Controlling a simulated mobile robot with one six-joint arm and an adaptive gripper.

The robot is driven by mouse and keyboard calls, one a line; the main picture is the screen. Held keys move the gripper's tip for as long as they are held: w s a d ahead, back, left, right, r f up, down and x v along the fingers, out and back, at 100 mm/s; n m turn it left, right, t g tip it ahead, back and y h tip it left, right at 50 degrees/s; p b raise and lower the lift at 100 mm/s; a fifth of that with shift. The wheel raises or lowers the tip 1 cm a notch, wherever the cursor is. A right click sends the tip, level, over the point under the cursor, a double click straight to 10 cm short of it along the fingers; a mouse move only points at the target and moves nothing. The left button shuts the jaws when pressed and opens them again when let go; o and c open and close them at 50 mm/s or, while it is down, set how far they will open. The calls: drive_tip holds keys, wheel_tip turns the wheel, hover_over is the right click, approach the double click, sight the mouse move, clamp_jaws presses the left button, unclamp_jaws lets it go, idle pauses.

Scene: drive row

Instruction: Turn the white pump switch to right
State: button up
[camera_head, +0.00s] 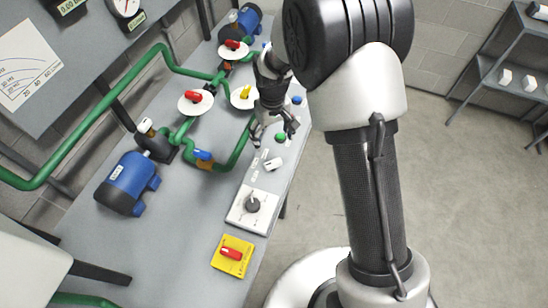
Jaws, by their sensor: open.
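A small white switch (273,164), which looks like the white pump switch, sits on the bench panel near its right edge. Which way its handle points is too small to tell. My gripper (273,137) is open and empty, fingers pointing down, just beyond the white switch in the picture. A green button (280,137) shows between its fingers. I cannot tell how high the fingertips are above the panel, and no contact with the switch is visible.
A dark knob on a white plate (240,217) and a red switch on a yellow plate (219,259) lie nearer. Green pipes with red, yellow and blue valve handles and a blue motor (127,183) stand left. The floor (460,190) at right is clear.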

sight(273, 163)
wheel_tip(273, 163, down, 14)
drive_tip(key=b, duration=0.3)
drive_tip(key=shift+b, duration=0.3)
drive_tip(key=shift+c, duration=0.6)
drive_tip(key=c, duration=0.9)
